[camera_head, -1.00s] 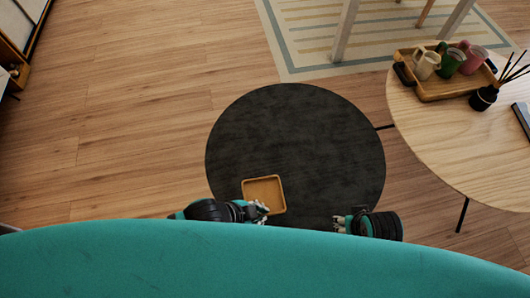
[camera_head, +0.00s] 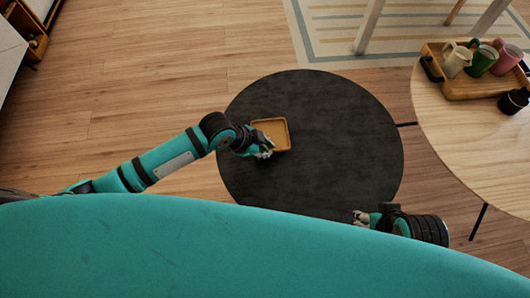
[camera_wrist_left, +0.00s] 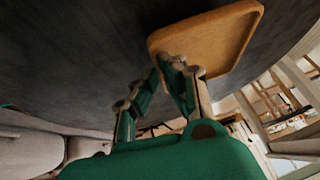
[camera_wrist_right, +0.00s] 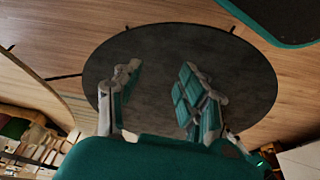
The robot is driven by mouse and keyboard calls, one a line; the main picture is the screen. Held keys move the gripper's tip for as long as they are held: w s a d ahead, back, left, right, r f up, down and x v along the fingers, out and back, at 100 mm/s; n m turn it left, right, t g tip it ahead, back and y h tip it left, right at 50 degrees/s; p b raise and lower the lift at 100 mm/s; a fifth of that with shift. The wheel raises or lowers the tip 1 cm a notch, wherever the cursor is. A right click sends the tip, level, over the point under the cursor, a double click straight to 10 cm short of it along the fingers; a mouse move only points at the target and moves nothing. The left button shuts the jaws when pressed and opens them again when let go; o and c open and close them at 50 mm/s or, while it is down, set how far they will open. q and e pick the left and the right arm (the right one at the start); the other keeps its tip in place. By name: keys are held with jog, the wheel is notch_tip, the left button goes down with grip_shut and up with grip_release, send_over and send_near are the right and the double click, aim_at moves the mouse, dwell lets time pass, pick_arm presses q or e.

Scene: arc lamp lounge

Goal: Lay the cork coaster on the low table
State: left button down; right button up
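The cork coaster (camera_head: 272,133) is a tan square with a raised rim, over the left part of the round dark low table (camera_head: 335,150). My left gripper (camera_head: 264,149) is at its near left edge. In the left wrist view, the gripper's fingertips (camera_wrist_left: 174,66) come together on the rim of the coaster (camera_wrist_left: 215,40). Whether the coaster touches the tabletop or is slightly above it, I cannot tell. My right gripper (camera_head: 360,216) is at the table's near edge. In the right wrist view its fingers (camera_wrist_right: 162,75) are apart with nothing between them.
A pale wooden round table (camera_head: 455,135) stands to the right, with a wooden tray (camera_head: 470,88) of several mugs and a dark diffuser pot (camera_head: 513,101). A striped rug (camera_head: 335,35) lies behind. Most of the dark tabletop is clear.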

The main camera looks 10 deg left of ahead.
pick_arm(q)
jog(key=shift+f, duration=1.2)
pick_arm(e)
jog(key=shift+w+a+t, duration=0.2)
jog(key=shift+w+t, duration=0.2)
jog(key=shift+w, duration=0.35)
jog(key=shift+w+a+t, duration=0.2)
jog(key=shift+w+t, duration=0.2)
jog(key=shift+w, duration=0.35)
pick_arm(q)
jog(key=shift+f, duration=0.1)
jog(key=c, duration=1.5)
grip_release()
pick_arm(e)
jog(key=shift+w, duration=0.1)
